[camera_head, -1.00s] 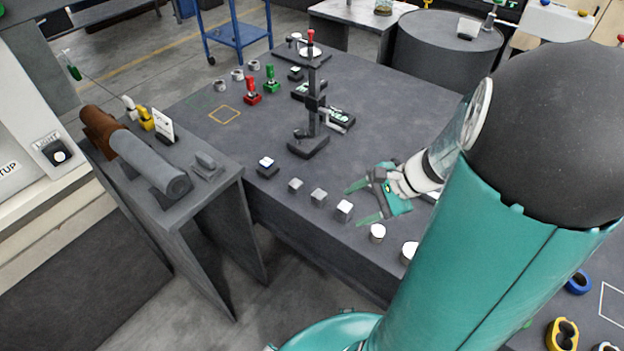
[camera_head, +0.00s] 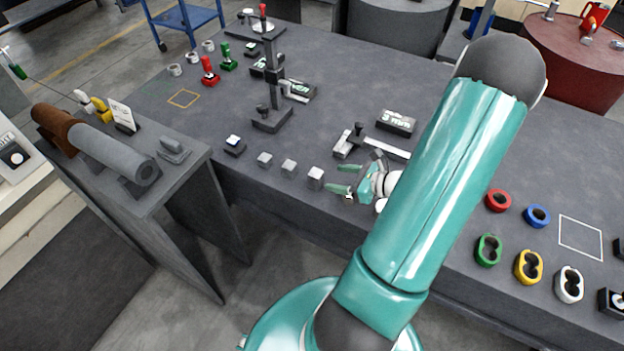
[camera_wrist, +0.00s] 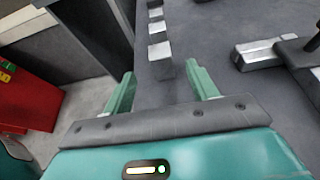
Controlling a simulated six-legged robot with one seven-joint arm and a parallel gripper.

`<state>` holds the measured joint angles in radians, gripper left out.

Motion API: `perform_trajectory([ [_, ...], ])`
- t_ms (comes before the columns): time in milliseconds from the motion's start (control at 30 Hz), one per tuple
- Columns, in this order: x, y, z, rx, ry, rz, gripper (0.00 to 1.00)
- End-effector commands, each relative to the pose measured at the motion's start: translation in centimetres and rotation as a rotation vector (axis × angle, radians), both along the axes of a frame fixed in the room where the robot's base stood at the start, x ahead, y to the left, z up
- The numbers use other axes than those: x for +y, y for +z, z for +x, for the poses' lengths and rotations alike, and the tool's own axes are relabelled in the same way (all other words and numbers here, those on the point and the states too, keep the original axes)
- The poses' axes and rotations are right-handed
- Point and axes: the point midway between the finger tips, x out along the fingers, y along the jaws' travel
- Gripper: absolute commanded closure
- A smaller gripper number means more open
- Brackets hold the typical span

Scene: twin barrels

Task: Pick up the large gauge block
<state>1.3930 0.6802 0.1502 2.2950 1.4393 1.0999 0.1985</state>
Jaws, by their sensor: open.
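Several grey metal gauge blocks stand in a row along the near edge of the dark table. The one closest to my gripper looks the largest, and I take it as the large gauge block (camera_head: 315,179). The row includes a middle block (camera_head: 288,167) and a smaller block (camera_head: 264,159). My gripper (camera_head: 343,179) is open and empty, just right of the large block, with its green fingers pointing left toward it. In the wrist view, the large block (camera_wrist: 161,51) shows ahead of the gap between the open fingertips (camera_wrist: 160,74).
A black stand with a post (camera_head: 271,112) rises behind the row. A metal caliper-like tool (camera_head: 358,141) lies just behind my gripper. A small black base with a white top (camera_head: 234,145) ends the row. Coloured rings (camera_head: 498,200) lie right of my arm. A gap separates the left bench (camera_head: 190,188).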

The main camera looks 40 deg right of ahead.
Motion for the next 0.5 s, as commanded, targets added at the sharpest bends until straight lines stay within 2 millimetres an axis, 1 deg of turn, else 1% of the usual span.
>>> perform_trajectory([
  [33,0.4,-0.5,1.0,0.0,0.004,0.003,0.42],
  [100,0.9,-0.9,2.2,0.0,0.006,0.002,0.42],
  [200,1.4,-1.5,3.5,0.0,0.004,0.002,0.42],
  [367,1.9,-2.0,4.6,0.0,0.005,0.0,0.42],
  [500,2.5,-2.5,6.1,0.0,0.007,0.001,0.42],
])
